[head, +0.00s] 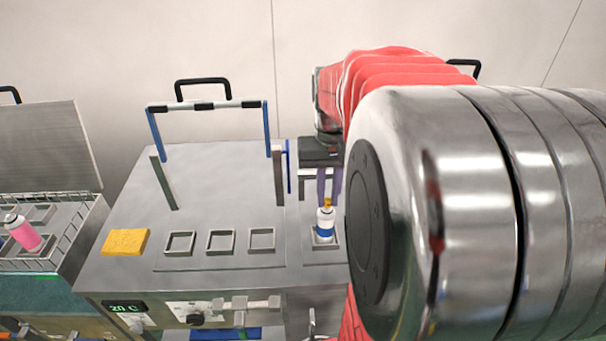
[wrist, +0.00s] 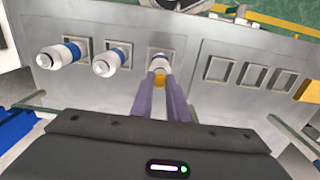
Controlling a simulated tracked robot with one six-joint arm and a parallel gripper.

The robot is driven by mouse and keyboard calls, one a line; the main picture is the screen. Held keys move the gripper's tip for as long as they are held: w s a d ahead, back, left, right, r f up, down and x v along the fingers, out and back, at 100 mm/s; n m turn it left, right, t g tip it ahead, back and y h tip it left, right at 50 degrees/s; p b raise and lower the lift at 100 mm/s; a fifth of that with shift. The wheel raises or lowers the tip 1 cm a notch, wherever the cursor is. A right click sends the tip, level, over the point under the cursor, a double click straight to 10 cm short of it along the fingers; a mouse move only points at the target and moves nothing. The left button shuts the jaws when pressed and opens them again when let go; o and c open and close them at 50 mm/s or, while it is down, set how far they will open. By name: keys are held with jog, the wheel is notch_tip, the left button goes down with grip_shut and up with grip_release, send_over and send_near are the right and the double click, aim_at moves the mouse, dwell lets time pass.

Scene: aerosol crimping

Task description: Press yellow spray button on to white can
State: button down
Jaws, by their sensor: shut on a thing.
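A white can (head: 325,220) with a blue band stands upright in a square holder on the steel worktop in the head view. It also shows in the wrist view (wrist: 164,68), at the far end of my fingers. The yellow spray button (head: 327,202) is at the top of this can; it also shows in the wrist view (wrist: 160,80). My gripper (head: 328,197) has purple fingers pointing down and is shut on the yellow button. I cannot tell whether the button is fully seated on the can's stem.
Two more white cans (wrist: 104,64) (wrist: 58,56) stand in holders to the left in the wrist view. Empty square frames (head: 220,241) and a yellow sponge (head: 125,242) lie left in the head view. A pink can (head: 22,232) is at far left. My arm hides the right side.

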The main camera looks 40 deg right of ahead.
aim_at(327, 200)
dwell(0.3)
jog(key=c, duration=1.6)
grip_release()
jog(key=shift+c, duration=0.2)
jog(key=shift+o, duration=0.3)
jog(key=o, duration=0.5)
jog(key=shift+c, duration=0.2)
jog(key=shift+o, duration=0.2)
jog(key=shift+w+r, duration=0.1)
jog(key=shift+r, duration=3.4)
grip_shut()
